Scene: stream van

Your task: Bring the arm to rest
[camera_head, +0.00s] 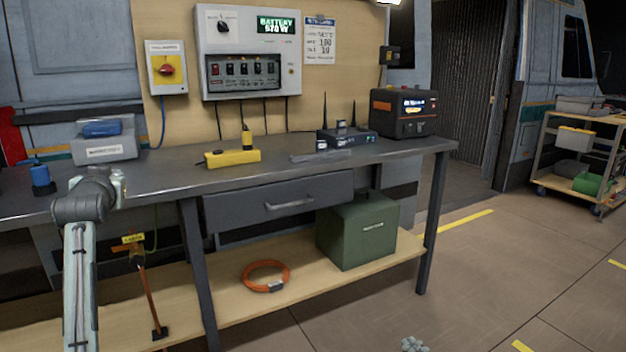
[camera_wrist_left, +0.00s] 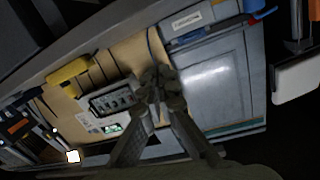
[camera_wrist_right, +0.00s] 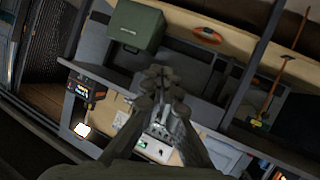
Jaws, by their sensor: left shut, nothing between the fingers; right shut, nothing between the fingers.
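My left arm rises at the left of the head view, with its wrist end (camera_head: 100,193) in front of the bench edge. In the left wrist view, the left gripper (camera_wrist_left: 160,82) is shut and empty, its fingertips together. In the right wrist view, the right gripper (camera_wrist_right: 158,82) is shut and empty. In the head view only a small grey piece, seemingly the tip of my right gripper (camera_head: 412,344), shows at the bottom edge, over the floor. Neither gripper appears to touch anything.
The grey workbench (camera_head: 150,178) carries a yellow power strip (camera_head: 232,157), a router (camera_head: 345,136) and a black power unit (camera_head: 403,113). A green box (camera_head: 357,232) and an orange cable coil (camera_head: 265,276) lie on its lower shelf. Floor at right is open up to a cart (camera_head: 575,185).

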